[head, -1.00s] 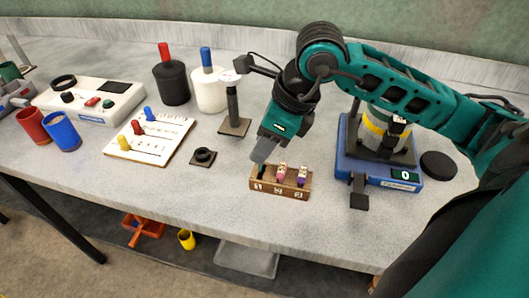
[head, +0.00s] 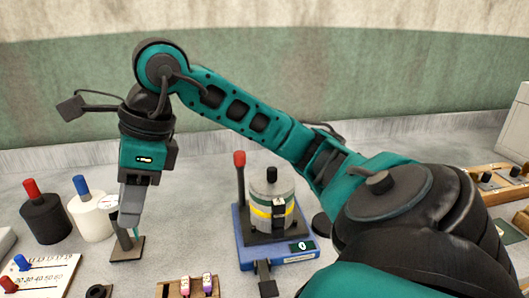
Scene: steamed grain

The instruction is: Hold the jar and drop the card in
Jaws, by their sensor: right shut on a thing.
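My right gripper (head: 127,222) points down at the left and is shut on a small dark green piece (head: 124,240), which is partly hidden by the fingers; I take it for the card. It is held in front of a black-based stand (head: 127,250). A grey cylinder with yellow and green bands (head: 268,192), perhaps the jar, stands upright on a blue device (head: 300,253) with a display reading 0. The gripper is well left of it. A wooden rack (head: 170,291) at the bottom edge holds a pink piece (head: 184,288) and a purple piece (head: 208,283). My left gripper is out of view.
A black canister (head: 45,220) with a red handle and a white canister (head: 92,218) with a blue handle stand at left. A red-tipped lever (head: 240,185) rises beside the cylinder. A wooden tray (head: 490,185) lies far right. Bare table (head: 185,225) separates stand and device.

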